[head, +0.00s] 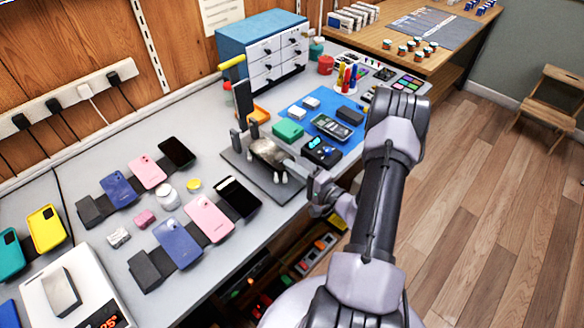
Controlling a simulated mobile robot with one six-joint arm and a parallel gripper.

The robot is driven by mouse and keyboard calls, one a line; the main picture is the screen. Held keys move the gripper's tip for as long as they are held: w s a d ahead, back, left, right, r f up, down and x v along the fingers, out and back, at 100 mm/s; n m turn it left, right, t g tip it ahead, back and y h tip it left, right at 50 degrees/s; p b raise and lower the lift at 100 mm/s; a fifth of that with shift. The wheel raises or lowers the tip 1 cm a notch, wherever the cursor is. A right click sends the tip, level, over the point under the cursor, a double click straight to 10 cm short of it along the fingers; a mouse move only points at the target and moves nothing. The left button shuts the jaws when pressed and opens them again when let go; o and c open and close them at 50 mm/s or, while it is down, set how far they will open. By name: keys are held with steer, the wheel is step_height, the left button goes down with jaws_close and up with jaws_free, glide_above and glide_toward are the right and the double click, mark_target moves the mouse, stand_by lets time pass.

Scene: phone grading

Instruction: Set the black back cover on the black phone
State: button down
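Two dark slabs lie on the grey bench in the head view: one at the back (176,152) and one in front (239,196), which has a pale strip near one end. I cannot tell which is the black phone and which is the black back cover. My gripper (277,164) appears to be over the dark plate of a bench fixture (262,184). Its fingers are too small and too merged with the fixture to tell whether they are open or hold anything.
Pink slabs (209,218) and blue slabs (178,242) lie in two rows, with small jars between. A blue drawer cabinet (262,50) stands behind. My arm covers part of the bench's right side.

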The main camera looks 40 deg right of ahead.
steer(key=shift+s+a+f+b, duration=0.15)
steer(key=shift+f+b, duration=0.4)
steer(key=shift+b, duration=0.35)
stand_by(0.7)
steer(key=c, duration=2.1)
jaws_free()
steer(key=o, duration=0.4)
steer(key=shift+c, duration=1.1)
steer(key=shift+o, duration=0.5)
steer(key=shift+r, duration=0.2)
